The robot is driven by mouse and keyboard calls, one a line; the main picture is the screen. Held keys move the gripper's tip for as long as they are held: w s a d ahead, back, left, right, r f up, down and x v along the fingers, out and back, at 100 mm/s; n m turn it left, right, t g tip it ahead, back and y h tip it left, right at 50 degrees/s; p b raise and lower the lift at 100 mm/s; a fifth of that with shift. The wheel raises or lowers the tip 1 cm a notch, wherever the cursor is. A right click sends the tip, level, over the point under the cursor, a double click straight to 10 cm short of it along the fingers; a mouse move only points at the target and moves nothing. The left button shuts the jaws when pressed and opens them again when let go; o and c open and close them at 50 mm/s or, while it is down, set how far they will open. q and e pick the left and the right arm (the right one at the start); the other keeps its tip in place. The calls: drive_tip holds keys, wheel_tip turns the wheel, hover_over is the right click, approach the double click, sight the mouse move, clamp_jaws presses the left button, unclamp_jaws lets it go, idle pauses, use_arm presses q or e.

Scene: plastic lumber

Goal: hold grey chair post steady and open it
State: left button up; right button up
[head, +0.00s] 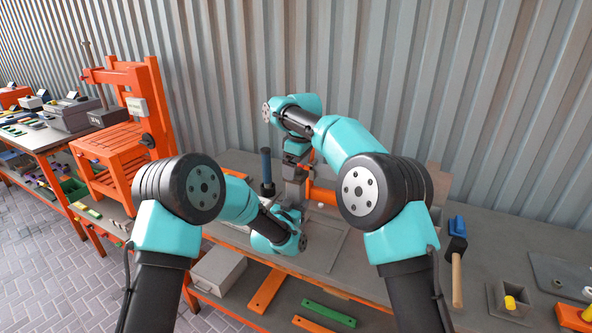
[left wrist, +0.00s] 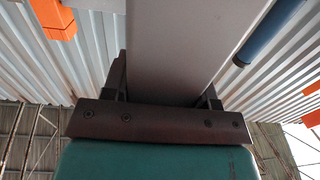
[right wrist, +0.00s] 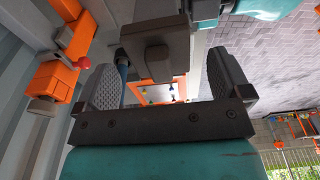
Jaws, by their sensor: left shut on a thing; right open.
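The grey chair post (head: 294,176) stands upright on the workbench, between my two grippers in the head view. In the left wrist view the post (left wrist: 185,45) fills the space between the jaws. My left gripper (head: 290,208) is low on the post and shut on it; its fingertips are mostly hidden. My right gripper (head: 296,150) is at the upper end of the post, pointing down. In the right wrist view the right gripper (right wrist: 165,80) is open, with a dark grey block-like top of the post (right wrist: 158,60) between its spread fingers. Contact there cannot be told.
A dark blue cylinder (head: 266,168) stands left of the post. An orange clamp-like part (head: 322,194) is close on its right. A hammer (head: 457,262) and a grey bin with a yellow piece (head: 497,297) lie at right. Boards (head: 328,312) lie on the lower shelf.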

drive_tip(key=shift+a+f, duration=0.1)
drive_tip(key=shift+f, duration=0.65)
drive_tip(key=shift+c, duration=0.2)
drive_tip(key=c, duration=1.1)
drive_tip(key=shift+o, duration=0.2)
drive_tip(key=shift+r, duration=1.25)
drive_tip(key=shift+r, duration=1.9)
use_arm(q)
drive_tip(key=o, duration=1.4)
drive_tip(key=shift+c, duration=0.2)
